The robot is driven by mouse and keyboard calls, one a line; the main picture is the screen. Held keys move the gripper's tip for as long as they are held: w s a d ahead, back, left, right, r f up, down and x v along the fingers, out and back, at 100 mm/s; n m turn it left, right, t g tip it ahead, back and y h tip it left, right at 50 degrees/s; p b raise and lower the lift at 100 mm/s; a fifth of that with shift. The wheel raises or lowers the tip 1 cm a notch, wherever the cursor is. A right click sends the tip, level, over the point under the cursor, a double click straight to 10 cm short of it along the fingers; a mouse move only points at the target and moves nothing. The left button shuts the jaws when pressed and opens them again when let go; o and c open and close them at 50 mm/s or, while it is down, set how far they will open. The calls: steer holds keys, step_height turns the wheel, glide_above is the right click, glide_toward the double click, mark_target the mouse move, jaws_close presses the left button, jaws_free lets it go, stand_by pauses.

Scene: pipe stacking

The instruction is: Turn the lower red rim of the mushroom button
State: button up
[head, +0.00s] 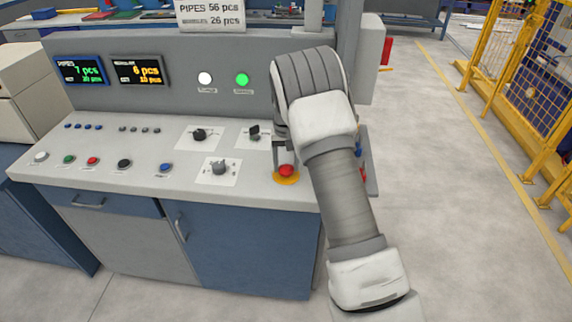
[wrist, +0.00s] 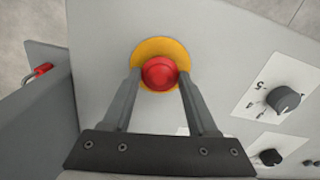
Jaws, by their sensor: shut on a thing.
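The red mushroom button (head: 286,171) sits on a yellow disc (head: 287,181) at the right front of the grey console top. In the wrist view the red button (wrist: 160,72) shows its round cap and lower rim over the yellow disc (wrist: 148,47). My gripper (wrist: 158,82) has one finger on each side of the button, shut on its red rim. In the head view my arm hides most of my gripper (head: 285,155).
A rotary knob (head: 219,168) on a white plate stands left of the button, with more knobs (head: 199,135) behind. Several small push buttons line the console's left. Two displays and a lit green lamp (head: 242,80) are on the back panel. Open floor lies to the right.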

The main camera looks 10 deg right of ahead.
steer(key=shift+m, duration=1.5)
steer(key=shift+s, duration=0.1)
steer(key=o, duration=1.4)
step_height(320, 180, up, 17)
steer(key=shift+r, duration=0.2)
